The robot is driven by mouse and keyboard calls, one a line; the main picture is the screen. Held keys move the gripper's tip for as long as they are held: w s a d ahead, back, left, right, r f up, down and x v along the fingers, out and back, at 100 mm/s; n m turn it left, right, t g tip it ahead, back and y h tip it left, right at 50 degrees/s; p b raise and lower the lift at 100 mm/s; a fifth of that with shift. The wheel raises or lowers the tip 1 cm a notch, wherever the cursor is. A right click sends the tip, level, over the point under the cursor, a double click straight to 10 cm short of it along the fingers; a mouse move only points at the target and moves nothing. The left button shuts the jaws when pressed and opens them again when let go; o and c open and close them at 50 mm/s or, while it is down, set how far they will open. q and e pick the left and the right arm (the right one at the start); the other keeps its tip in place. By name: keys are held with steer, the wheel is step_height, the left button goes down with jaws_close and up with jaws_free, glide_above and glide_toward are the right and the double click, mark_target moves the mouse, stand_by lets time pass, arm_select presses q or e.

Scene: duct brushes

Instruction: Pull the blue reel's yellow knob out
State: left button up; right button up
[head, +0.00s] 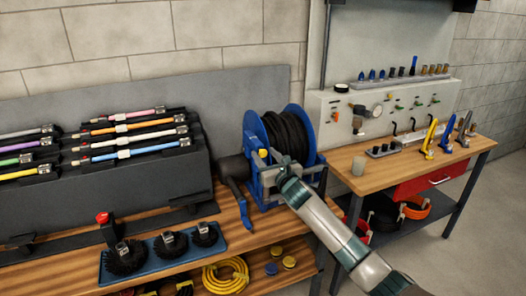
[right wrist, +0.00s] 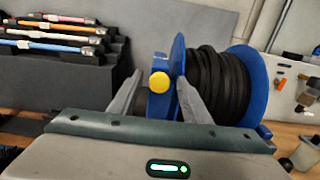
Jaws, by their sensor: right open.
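The blue reel (head: 254,128), wound with black hose (head: 288,135), stands on the wooden bench; it also shows in the right wrist view (right wrist: 252,75). Its round yellow knob (right wrist: 159,82) sits on the blue frame, and shows small in the head view (head: 263,153). My right gripper (head: 268,170) is in front of the reel, its arm coming from the lower right. In the right wrist view its fingers (right wrist: 158,79) are open, one on each side of the knob in the picture. I cannot tell whether they touch it. My left gripper is not in view.
A blue tray (head: 222,244) with black brushes and a dark rack (head: 190,180) of coloured rods stand further left. A second bench (head: 410,160) with tools is at right. Yellow hose (head: 226,275) lies below.

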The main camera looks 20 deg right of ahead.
steer(key=shift+w, duration=1)
jaws_close()
steer(key=shift+s+p, duration=0.45)
steer(key=shift+p, duration=0.1)
steer(key=shift+s, duration=0.7)
steer(key=shift+f, duration=0.2)
steer(key=shift+c, duration=0.5)
jaws_free()
steer(key=shift+o, duration=0.5)
steer(key=shift+r, duration=0.1)
steer(key=shift+s+r, duration=0.1)
steer(key=shift+s, duration=0.05)
